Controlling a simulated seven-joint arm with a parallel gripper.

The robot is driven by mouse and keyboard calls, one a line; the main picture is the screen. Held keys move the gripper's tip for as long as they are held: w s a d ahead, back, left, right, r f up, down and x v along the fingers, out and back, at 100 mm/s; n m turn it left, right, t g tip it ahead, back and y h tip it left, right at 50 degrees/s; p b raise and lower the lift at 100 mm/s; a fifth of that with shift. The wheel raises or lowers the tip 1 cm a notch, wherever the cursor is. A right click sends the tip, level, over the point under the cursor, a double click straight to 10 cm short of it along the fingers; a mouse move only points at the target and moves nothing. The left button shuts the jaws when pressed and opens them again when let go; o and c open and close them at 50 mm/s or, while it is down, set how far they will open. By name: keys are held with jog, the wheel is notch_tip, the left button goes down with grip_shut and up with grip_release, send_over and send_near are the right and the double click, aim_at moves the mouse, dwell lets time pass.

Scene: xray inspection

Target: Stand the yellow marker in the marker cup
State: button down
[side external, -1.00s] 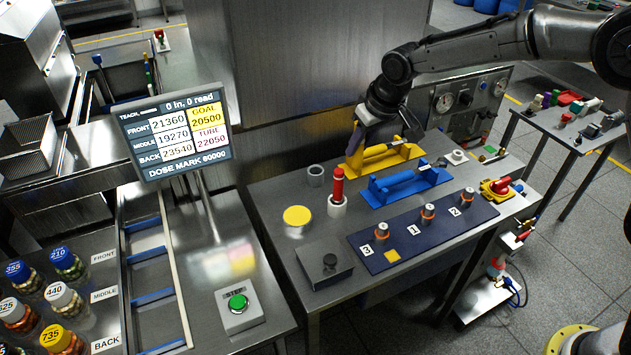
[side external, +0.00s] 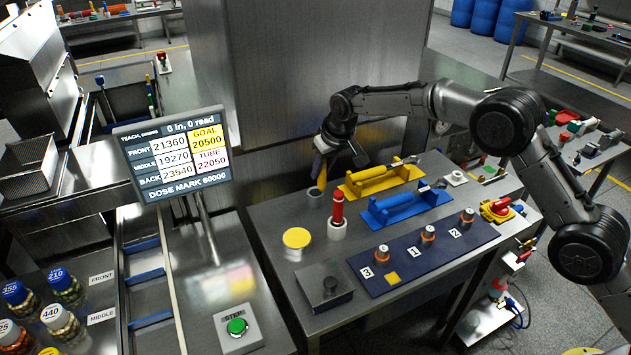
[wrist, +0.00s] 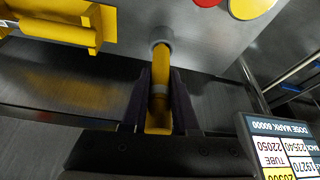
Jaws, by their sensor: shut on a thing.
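My gripper (side external: 318,172) is over the back left of the steel table, fingers pointing down. It is shut on the yellow marker (wrist: 160,68), which shows lengthwise between the dark fingers in the wrist view. The small grey marker cup (side external: 314,196) stands directly below the gripper. Its round rim also shows in the wrist view (wrist: 161,35) at the marker's far end. The marker's lower end lines up with the cup's mouth; I cannot tell whether it is inside or just above.
A yellow disc (side external: 297,238) lies to the left. A yellow cradle (side external: 350,190) and blue cradle (side external: 375,218) stand to the right. A display screen (side external: 172,155) rises at the left.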

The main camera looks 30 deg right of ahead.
jog(key=x, duration=0.5)
jog(key=shift+w+a, duration=0.15)
jog(key=shift+w, duration=0.1)
jog(key=shift+f, duration=0.45)
jog(key=shift+f, duration=0.25)
jog(key=c, duration=0.7)
grip_release()
jog(key=shift+o, duration=0.2)
jog(key=v, duration=1.4)
